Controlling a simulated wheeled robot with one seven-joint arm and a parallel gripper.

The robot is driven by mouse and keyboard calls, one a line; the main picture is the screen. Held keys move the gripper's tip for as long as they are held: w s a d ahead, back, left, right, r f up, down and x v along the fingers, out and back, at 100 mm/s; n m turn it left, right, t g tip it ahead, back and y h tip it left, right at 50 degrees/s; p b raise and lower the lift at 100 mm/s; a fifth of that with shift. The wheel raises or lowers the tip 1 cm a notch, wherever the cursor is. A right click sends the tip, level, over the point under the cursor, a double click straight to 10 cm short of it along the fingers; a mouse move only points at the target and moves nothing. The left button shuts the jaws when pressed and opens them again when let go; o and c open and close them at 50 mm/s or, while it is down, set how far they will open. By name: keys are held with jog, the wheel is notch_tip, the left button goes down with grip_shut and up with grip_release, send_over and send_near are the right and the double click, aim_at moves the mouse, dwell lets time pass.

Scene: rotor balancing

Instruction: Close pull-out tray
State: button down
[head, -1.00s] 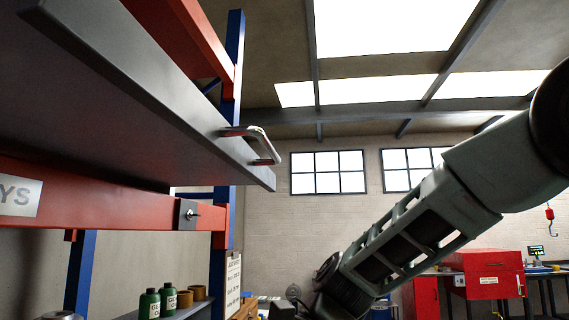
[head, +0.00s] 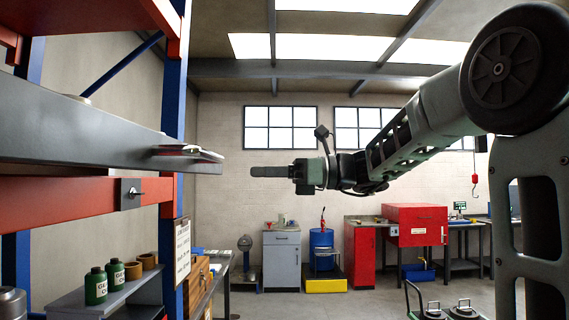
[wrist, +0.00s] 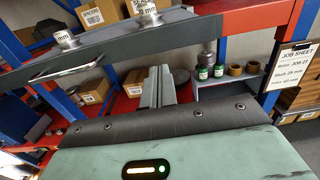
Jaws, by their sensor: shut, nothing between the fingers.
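The grey pull-out tray (head: 75,128) sticks out from the red and blue rack at the left of the head view. Its handle (head: 188,152) is near the right end of its front. In the wrist view the tray front (wrist: 140,42) runs across the top, with the handle (wrist: 68,70) at its left. My gripper (head: 256,171) is shut and empty, its fingers pointing left in the head view. It appears at about handle height, with a visible gap between. In the wrist view the gripper (wrist: 158,72) points toward the tray's lower edge, to the right of the handle.
The red rack beam (head: 75,200) with a latch (head: 130,193) lies below the tray. Weights (wrist: 67,38) stand on the tray. Green bottles (head: 96,286) sit on a low shelf. A job sheet (head: 182,250) hangs beside the rack. The floor ahead is open.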

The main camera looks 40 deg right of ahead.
aim_at(212, 172)
jog(key=p+x, duration=0.2)
jog(key=x, duration=0.4)
jog(key=shift+r+p, duration=0.15)
jog(key=shift+p, duration=0.15)
jog(key=shift+w+a+f, duration=0.2)
jog(key=shift+w+a, duration=0.2)
jog(key=shift+a, duration=0.15)
jog(key=b+x, duration=0.2)
jog(key=x, duration=2.1)
